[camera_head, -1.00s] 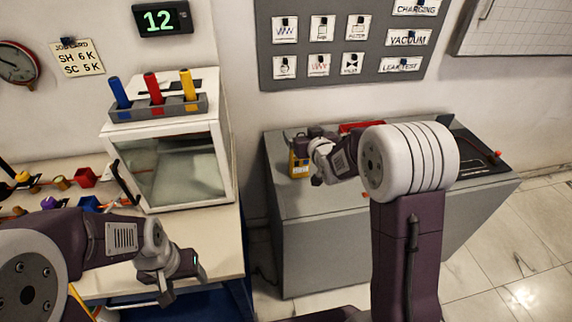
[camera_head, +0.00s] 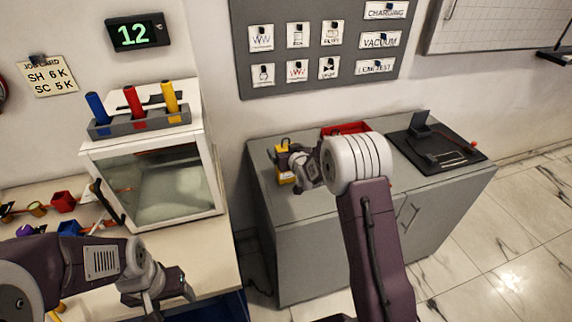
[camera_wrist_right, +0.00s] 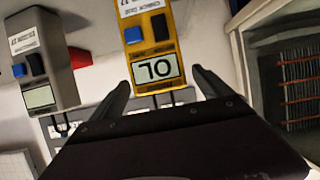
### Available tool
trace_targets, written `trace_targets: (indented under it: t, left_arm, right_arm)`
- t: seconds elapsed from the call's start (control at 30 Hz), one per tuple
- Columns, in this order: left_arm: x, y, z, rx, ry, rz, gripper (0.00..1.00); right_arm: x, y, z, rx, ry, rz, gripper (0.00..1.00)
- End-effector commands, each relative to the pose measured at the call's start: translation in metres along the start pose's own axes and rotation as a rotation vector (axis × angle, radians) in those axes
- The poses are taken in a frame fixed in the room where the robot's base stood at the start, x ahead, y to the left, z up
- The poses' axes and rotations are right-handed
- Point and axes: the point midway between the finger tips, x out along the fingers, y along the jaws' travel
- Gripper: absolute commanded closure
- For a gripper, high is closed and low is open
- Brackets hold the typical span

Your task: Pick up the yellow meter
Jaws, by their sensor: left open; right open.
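The yellow meter (camera_head: 287,179) stands on the grey cabinet's left part in the head view, partly hidden by my right gripper (camera_head: 285,160). My left gripper (camera_head: 172,288) is open and empty over the pale bench at lower left.
A grey meter (camera_wrist_right: 42,60) is beside the yellow one in the right wrist view. On the grey cabinet (camera_head: 310,220) are a red tray (camera_head: 345,129) and a black device (camera_head: 435,150). A glass-fronted box (camera_head: 160,180) stands on the bench to the left.

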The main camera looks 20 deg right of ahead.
Motion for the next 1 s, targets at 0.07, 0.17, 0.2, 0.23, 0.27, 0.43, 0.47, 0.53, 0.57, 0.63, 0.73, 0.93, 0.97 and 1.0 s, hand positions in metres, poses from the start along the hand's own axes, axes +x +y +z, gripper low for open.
trace_targets:
  t: [0.07,0.17,0.2,0.23,0.27,0.43,0.47,0.53,0.57,0.63,0.73,0.93,0.97,1.0]
  left_arm:
    - [-0.004,0.0,-0.001,0.0,0.0,0.0,0.34]
    - [-0.005,0.0,-0.001,0.0,0.0,0.0,0.34]
    - [-0.005,0.0,-0.001,0.0,0.0,0.0,0.34]
    - [-0.005,0.0,-0.001,0.0,0.0,0.0,0.34]
    - [-0.005,0.0,-0.001,0.0,0.0,0.0,0.34]
    - [-0.005,0.0,-0.001,0.0,0.0,0.0,0.34]
    - [-0.005,0.0,-0.001,0.0,0.0,0.0,0.34]
    - [-0.005,0.0,-0.001,0.0,0.0,0.0,0.34]
    - [-0.005,0.0,-0.001,0.0,0.0,0.0,0.34]
    - [-0.005,0.0,-0.001,0.0,0.0,0.0,0.34]
    - [-0.005,0.0,-0.001,0.0,0.0,0.0,0.34]
    - [-0.005,0.0,-0.001,0.0,0.0,0.0,0.34]
    - [-0.005,0.0,-0.001,0.0,0.0,0.0,0.34]
    - [-0.005,0.0,-0.001,0.0,0.0,0.0,0.34]
  right_arm:
    - [0.015,0.001,-0.001,0.0,0.0,-0.001,0.11]
    - [0.031,0.001,0.0,0.0,0.001,-0.001,0.11]
    - [0.036,0.001,0.0,0.0,0.0,-0.001,0.11]
    - [0.038,0.001,0.0,0.0,0.0,-0.001,0.11]
    - [0.039,0.001,0.0,0.0,0.0,-0.001,0.11]
    - [0.041,0.001,0.0,0.0,0.0,0.0,0.11]
    - [0.041,0.001,0.0,0.0,0.0,0.0,0.11]
    - [0.041,0.001,0.0,0.0,0.0,0.0,0.25]
    - [0.041,0.001,0.0,0.0,0.0,0.0,0.33]
    - [0.041,0.001,0.0,0.0,0.0,0.0,0.53]
    - [0.04,0.001,0.0,0.0,0.0,0.0,0.8]
    - [0.04,0.001,-0.001,0.0,0.002,0.0,1.0]
    - [0.04,0.001,-0.001,0.0,0.002,0.0,1.0]
    - [0.04,0.001,-0.001,0.0,0.002,0.0,1.0]
